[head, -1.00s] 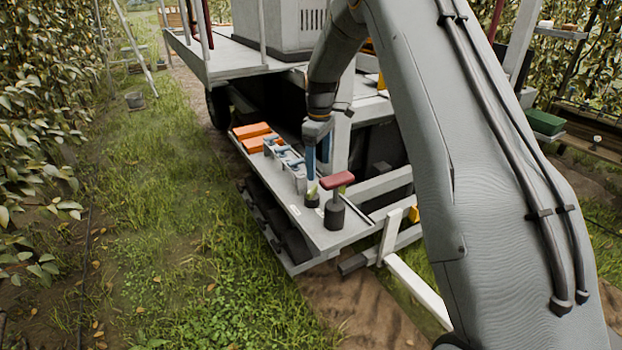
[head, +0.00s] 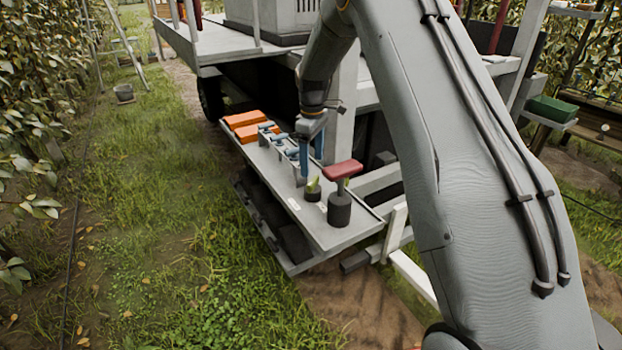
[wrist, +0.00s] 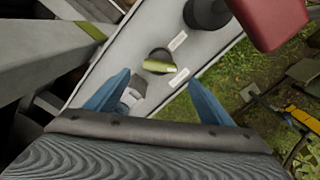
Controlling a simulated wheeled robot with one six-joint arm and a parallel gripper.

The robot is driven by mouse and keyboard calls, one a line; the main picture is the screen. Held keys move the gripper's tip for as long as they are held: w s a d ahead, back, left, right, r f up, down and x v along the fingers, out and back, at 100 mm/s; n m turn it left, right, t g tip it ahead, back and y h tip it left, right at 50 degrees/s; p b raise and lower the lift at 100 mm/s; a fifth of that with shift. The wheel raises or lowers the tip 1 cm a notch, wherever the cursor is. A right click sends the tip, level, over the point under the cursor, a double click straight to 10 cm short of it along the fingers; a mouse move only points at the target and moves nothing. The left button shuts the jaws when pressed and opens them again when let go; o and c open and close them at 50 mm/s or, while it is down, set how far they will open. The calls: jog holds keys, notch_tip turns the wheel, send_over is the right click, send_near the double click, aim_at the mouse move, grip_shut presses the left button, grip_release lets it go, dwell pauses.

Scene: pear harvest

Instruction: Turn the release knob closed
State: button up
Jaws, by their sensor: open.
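The release knob shows as a yellow-green bar on a dark round base (head: 313,188), on the grey side panel (head: 335,238). In the wrist view the knob (wrist: 158,66) lies nearly crosswise, its right end close to the lower of two white labels (wrist: 179,78). My gripper (head: 311,168) is open, with its two blue fingers pointing down just behind and above the knob in the head view. In the wrist view the gripper (wrist: 157,92) shows nothing held between its fingers, and the knob lies beyond the fingertips. I cannot read the labels.
A red T-shaped handle (head: 343,170) on a dark post (head: 339,210) stands close to the right of the knob. Small blue-grey levers (head: 275,138) and orange blocks (head: 241,120) sit farther back along the panel. Grass (head: 170,220) lies open to the left.

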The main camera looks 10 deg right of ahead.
aim_at(313, 179)
jog(key=shift+d+f+p, duration=0.1)
jog(key=shift+f+p, duration=1.05)
jog(key=shift+f, duration=2.35)
jog(key=c, duration=1)
jog(key=shift+c, duration=0.2)
jog(key=shift+m, duration=0.3)
jog(key=m+b, duration=0.2)
jog(key=shift+f+m, duration=0.1)
jog(key=shift+m, duration=0.2)
jog(key=shift+m+b, duration=1.3)
jog(key=shift+m, duration=0.6)
